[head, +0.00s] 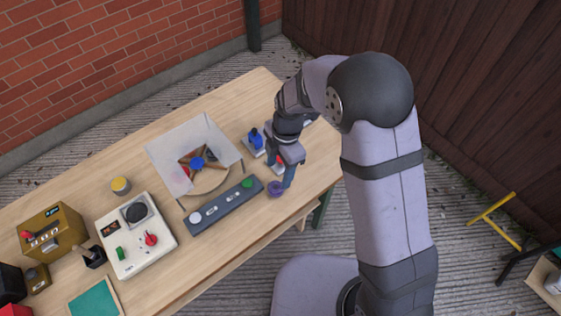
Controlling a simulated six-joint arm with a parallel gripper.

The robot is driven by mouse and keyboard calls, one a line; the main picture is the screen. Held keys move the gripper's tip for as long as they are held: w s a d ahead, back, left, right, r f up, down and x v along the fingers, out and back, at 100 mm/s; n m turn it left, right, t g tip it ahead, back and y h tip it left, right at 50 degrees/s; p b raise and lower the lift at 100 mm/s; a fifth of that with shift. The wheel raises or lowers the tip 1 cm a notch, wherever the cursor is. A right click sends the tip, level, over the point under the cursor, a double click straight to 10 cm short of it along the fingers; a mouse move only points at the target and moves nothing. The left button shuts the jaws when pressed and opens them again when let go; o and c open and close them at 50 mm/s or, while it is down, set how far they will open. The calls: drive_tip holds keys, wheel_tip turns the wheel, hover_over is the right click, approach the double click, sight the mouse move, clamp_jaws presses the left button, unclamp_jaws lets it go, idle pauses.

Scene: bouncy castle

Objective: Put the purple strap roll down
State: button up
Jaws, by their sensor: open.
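The purple strap roll (275,188) is at the right part of the wooden table, close to its front edge, just right of the grey button strip. My gripper (281,183) is right above and beside the roll, with its fingers pointing down. The jaws are open, and a blue-grey finger partly covers the roll's right side. The roll appears to rest on the table top, though the small view does not show its underside.
A grey strip with buttons (222,208) lies just left of the roll. A clear-walled box (160,156) and a blue-knobbed device (255,141) stand behind.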

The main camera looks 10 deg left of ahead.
drive_tip(key=shift+w+d+r, duration=0.1)
drive_tip(key=shift+r, duration=0.9)
drive_tip(key=shift+w+d+r, duration=0.1)
drive_tip(key=shift+r, duration=0.9)
drive_tip(key=s+d+r+m, duration=0.2)
drive_tip(key=s+d+m, duration=0.4)
drive_tip(key=d+m, duration=0.4)
drive_tip(key=s+d+r+m+h, duration=0.1)
drive_tip(key=s+d+m, duration=0.6)
drive_tip(key=m, duration=0.8)
drive_tip(key=d+r, duration=0.1)
drive_tip(key=d, duration=0.2)
drive_tip(key=shift+s+d+t, duration=0.2)
drive_tip(key=shift+d+t, duration=0.1)
drive_tip(key=shift+t, duration=0.1)
drive_tip(key=shift+r, duration=0.1)
